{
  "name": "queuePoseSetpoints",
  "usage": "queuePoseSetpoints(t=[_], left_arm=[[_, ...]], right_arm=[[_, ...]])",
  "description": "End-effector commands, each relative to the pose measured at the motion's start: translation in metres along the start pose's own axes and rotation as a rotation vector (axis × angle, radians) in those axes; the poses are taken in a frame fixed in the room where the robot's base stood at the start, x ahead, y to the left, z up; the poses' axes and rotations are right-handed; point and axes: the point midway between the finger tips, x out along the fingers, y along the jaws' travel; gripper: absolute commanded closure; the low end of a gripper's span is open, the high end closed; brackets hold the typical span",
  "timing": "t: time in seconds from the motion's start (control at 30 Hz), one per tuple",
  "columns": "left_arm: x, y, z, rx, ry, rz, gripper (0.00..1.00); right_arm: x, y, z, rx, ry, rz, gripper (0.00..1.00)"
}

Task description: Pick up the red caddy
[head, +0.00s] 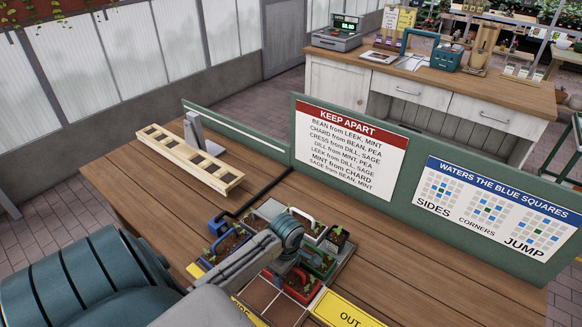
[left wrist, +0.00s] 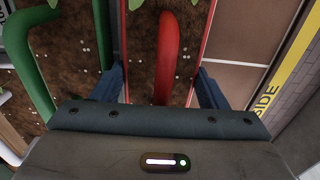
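The red caddy (head: 309,287) sits in the tray of caddies, near its front right; my left arm covers part of it in the head view. In the left wrist view its red handle (left wrist: 168,50) arches over dark soil with small pale specks. My left gripper (head: 284,268) points down over the caddy. In the left wrist view its two blue fingertips (left wrist: 160,85) stand well apart, one on each side of the handle, with gaps between. The gripper is open and holds nothing. My right gripper is in neither view.
A green-handled caddy (left wrist: 35,60) stands close beside the red one. Other caddies, one with a blue handle (head: 217,227), fill the tray. A yellow OUT sign (head: 345,310) lies at the right. A green board (head: 400,190) stands behind; a wooden rack (head: 190,158) lies back left.

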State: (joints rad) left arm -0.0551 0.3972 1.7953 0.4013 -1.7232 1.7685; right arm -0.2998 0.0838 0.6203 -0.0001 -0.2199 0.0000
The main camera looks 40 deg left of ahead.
Motion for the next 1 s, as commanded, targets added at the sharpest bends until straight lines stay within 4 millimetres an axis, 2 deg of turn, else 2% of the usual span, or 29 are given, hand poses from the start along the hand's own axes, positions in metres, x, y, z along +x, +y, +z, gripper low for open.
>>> queuePoseSetpoints(t=[0.03, 0.1, 0.37, 0.8, 1.0], left_arm=[[0.0, 0.0, 0.0, 0.0, 0.0, 0.0, 0.61], [-0.001, 0.0, 0.0, 0.0, 0.0, 0.001, 0.68], [-0.008, 0.001, -0.001, 0.001, 0.001, 0.004, 0.68], [-0.087, 0.002, -0.001, 0.001, 0.002, 0.005, 0.68], [-0.1, 0.0, 0.001, 0.0, 0.0, 0.001, 0.68]], right_arm=[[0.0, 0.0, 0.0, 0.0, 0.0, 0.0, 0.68], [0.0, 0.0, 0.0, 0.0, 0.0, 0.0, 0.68], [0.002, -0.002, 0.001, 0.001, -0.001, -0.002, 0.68], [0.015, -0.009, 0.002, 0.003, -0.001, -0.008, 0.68], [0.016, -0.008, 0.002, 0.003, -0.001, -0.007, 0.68]])
